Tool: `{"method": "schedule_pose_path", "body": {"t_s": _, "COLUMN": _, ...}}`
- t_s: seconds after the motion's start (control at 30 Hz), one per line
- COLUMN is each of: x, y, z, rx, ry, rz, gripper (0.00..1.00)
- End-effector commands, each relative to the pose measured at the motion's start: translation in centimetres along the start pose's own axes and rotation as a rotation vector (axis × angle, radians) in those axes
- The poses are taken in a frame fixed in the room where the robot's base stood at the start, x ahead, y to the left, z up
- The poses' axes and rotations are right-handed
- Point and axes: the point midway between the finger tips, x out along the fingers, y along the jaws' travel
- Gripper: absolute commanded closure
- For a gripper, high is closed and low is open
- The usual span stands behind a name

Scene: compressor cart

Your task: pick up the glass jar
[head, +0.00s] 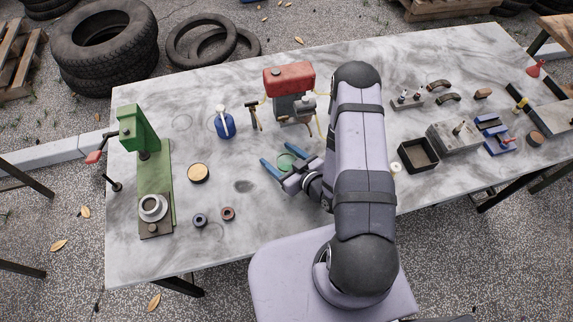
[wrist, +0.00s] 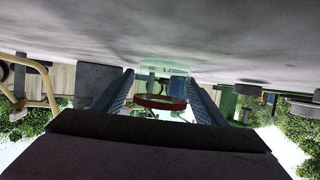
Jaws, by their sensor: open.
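The glass jar (head: 286,161) shows in the head view as a round, green, see-through shape on the marble-like table, left of my arm. In the wrist view, where the table is at the top, the jar (wrist: 167,68) is pale green and clear, with a reddish ring at its lower end in the picture. My gripper (head: 277,153) is open, with its blue fingers on either side of the jar in the head view. In the wrist view the jar appears between the fingers (wrist: 158,77). I cannot tell whether either finger touches it.
A red-topped engine unit (head: 289,78) stands behind the jar, with a blue jug (head: 225,122) to its left. A green press (head: 150,170) and a round tin (head: 198,173) stand further left. A black tray (head: 418,155) is right of my arm. The table in front of the jar is mostly clear.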

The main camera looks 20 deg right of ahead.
Motion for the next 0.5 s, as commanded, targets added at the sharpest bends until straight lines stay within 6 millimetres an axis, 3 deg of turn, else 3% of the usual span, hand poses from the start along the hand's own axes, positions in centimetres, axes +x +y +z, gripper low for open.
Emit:
{"method": "schedule_pose_path", "body": {"t_s": 0.17, "x": 0.01, "y": 0.0, "z": -0.03, "rx": 0.0, "ry": 0.0, "rz": 0.0, "gripper": 0.35}}
{"method": "schedule_pose_path", "body": {"t_s": 0.4, "x": -0.01, "y": -0.01, "z": -0.02, "rx": 0.0, "ry": 0.0, "rz": 0.0, "gripper": 0.83}}
{"method": "schedule_pose_path", "body": {"t_s": 0.5, "x": -0.01, "y": -0.01, "z": -0.05, "rx": 0.0, "ry": 0.001, "rz": 0.0, "gripper": 0.83}}
